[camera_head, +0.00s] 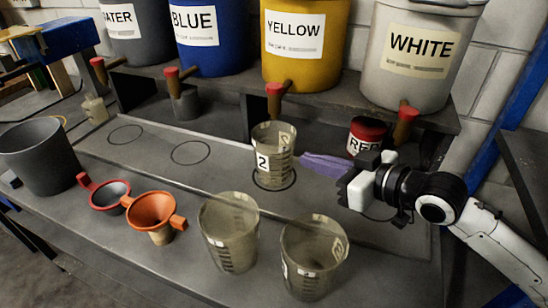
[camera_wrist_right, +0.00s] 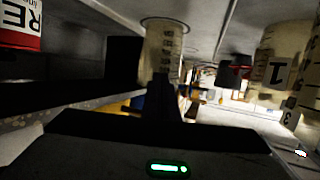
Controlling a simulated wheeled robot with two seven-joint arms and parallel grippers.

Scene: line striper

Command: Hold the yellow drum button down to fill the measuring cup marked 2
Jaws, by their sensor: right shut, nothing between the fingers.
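The yellow drum (camera_head: 305,45) stands on the raised shelf. Its tap has a red button (camera_head: 274,89) on top and a brown spout. The translucent measuring cup marked 2 (camera_head: 262,161) stands upright below that tap, inside a black ring on the bench. I cannot tell whether it holds any paint. The cup also shows in the wrist view (camera_wrist_right: 163,45), ahead of the fingers. My right gripper (camera_head: 347,190) is shut and empty, low over the bench, right of the cup and apart from it. My left gripper is not in view.
White (camera_head: 415,55), blue (camera_head: 212,38) and water (camera_head: 132,35) drums flank the yellow one. Two cups (camera_head: 229,240) (camera_head: 313,265), funnels (camera_head: 152,212) and a grey bucket (camera_head: 40,155) stand in front.

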